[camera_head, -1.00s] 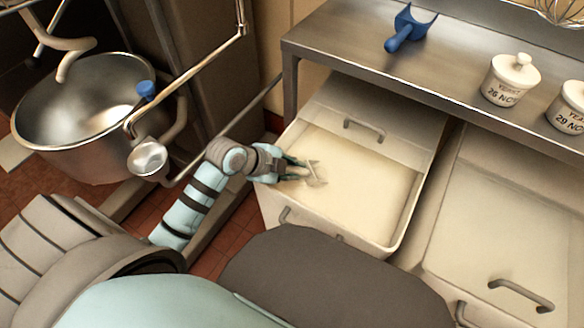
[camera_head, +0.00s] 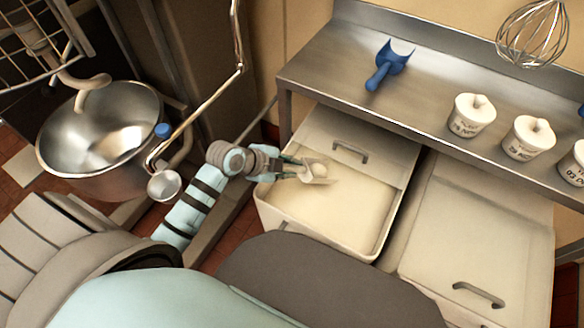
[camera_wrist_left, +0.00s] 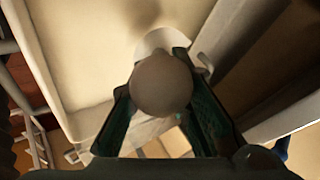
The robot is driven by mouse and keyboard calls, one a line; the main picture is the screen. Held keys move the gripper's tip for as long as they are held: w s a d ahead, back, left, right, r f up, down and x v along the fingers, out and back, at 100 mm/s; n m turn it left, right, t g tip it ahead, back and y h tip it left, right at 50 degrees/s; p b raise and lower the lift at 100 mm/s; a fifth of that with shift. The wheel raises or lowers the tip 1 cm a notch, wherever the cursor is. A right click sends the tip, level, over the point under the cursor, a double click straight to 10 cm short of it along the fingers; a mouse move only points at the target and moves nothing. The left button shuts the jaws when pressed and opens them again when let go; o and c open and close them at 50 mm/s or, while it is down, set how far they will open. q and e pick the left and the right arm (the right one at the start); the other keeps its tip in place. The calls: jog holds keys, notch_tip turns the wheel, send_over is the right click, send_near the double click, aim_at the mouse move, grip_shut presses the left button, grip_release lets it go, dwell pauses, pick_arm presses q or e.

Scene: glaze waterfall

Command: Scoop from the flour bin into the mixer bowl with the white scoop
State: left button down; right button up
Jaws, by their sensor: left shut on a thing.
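The flour bin (camera_head: 375,240) stands open under the steel table, filled with pale flour (camera_head: 325,211). My left gripper (camera_head: 297,166) is over the left part of the bin, shut on the white scoop (camera_head: 318,172). The scoop is at or just above the flour; I cannot tell if it touches. A rounded pale mound shows in the scoop. In the left wrist view, a round brownish end (camera_wrist_left: 161,85) sits between the fingers, with the white scoop (camera_wrist_left: 163,40) beyond it. The steel mixer bowl (camera_head: 100,130) is at the left. My right gripper is not in view.
A closed bin (camera_head: 470,230) is right of the flour bin. A metal bar (camera_head: 205,105) rises between bowl and bin.

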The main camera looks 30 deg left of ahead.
pick_arm(q)
notch_tip(320, 180, up, 10)
jog(key=s+a+t+h+p, duration=0.1)
jog(key=s+t+p, duration=0.1)
jog(key=p, duration=0.2)
jog(key=shift+s+a+r+h, duration=0.15)
jog(key=shift+a+r+h, duration=0.1)
jog(key=shift+h, duration=0.15)
dwell(0.4)
